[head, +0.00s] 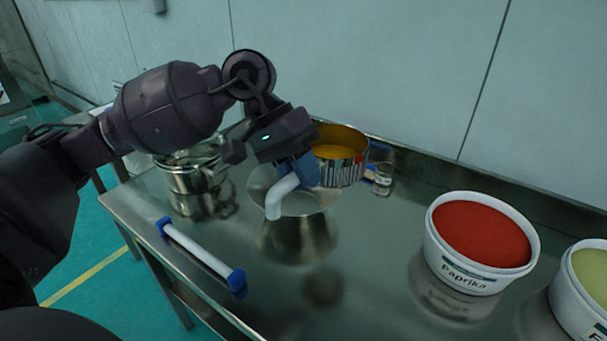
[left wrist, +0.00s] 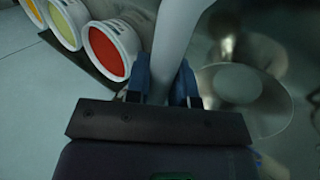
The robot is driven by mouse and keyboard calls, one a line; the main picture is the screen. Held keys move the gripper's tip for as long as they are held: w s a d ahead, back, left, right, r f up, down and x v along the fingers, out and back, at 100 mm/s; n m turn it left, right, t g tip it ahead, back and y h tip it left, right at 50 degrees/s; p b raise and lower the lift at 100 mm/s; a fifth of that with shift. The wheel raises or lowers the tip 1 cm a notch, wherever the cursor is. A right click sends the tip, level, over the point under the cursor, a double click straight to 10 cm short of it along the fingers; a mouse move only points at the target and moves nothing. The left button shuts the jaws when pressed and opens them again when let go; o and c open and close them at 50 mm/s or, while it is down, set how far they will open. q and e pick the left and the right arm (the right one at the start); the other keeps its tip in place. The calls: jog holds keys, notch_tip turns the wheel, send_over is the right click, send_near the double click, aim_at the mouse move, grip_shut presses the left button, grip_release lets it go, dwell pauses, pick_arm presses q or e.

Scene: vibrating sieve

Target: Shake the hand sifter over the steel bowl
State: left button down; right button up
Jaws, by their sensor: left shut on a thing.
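My left gripper (head: 297,172) is shut on a white curved handle (head: 281,197), seemingly that of the hand sifter. In the left wrist view the handle (left wrist: 172,45) runs up between the blue fingers (left wrist: 165,85). The joint between drum and handle is hidden. The steel bowl (head: 268,182) stands on the table below the gripper, partly covered by the handle. It also shows at right in the left wrist view (left wrist: 218,80). My right gripper is out of view.
A white tub of red paprika (head: 462,272) and a tub of green powder (head: 572,298) stand at right. A small jar (head: 383,180) stands behind.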

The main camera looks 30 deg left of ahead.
pick_arm(q)
jog(key=w+a+b, duration=0.2)
jog(key=w+a, duration=0.2)
jog(key=a, duration=0.5)
jog(key=shift+w+a+b, duration=0.3)
jog(key=shift+w, duration=0.1)
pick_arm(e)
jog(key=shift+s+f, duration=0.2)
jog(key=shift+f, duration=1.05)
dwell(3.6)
pick_arm(q)
notch_tip(320, 180, down, 6)
jog(key=b, duration=0.2)
jog(key=shift+f, duration=0.25)
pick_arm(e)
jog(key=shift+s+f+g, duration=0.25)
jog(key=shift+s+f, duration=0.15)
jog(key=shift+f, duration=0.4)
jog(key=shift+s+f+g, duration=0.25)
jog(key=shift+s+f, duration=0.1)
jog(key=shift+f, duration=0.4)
